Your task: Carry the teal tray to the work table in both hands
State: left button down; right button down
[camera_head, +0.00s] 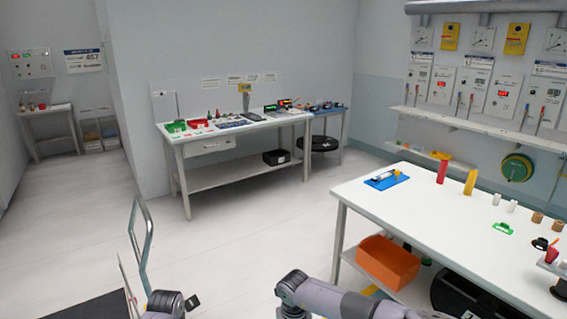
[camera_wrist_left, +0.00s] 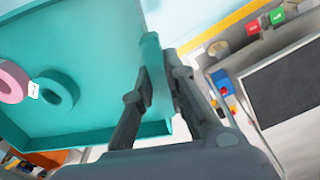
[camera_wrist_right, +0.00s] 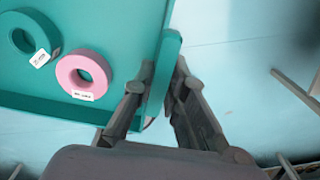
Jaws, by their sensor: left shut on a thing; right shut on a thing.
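The teal tray (camera_wrist_left: 85,50) shows in both wrist views, also in the right wrist view (camera_wrist_right: 110,30); it is out of the head view. A pink ring (camera_wrist_right: 84,73) and a dark teal ring (camera_wrist_right: 35,38), each with a white tag, lie in it. My left gripper (camera_wrist_left: 160,82) is shut on one tray wall, with a finger on each side. My right gripper (camera_wrist_right: 163,78) is shut on another part of the wall in the same way. A white table (camera_head: 410,205) stands at the right in the head view, and another (camera_head: 235,130) stands against the back wall. Which is the work table is unclear.
The right table bears a blue tray (camera_head: 386,180), red and yellow blocks and small parts; an orange bin (camera_head: 387,262) sits below it. A metal handle frame (camera_head: 148,235) rises at the lower left. The pale floor (camera_head: 250,230) between the tables is clear.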

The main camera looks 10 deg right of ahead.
aim_at(461, 214)
jog(key=i, duration=1.25)
jog(key=i+z, duration=0.2)
jog(key=z, duration=0.15)
jog(key=i+z, duration=0.35)
jog(key=i+j+z, duration=0.1)
jog(key=z, duration=1.3)
jog(key=i+j+z, duration=0.15)
jog(key=i, duration=1.85)
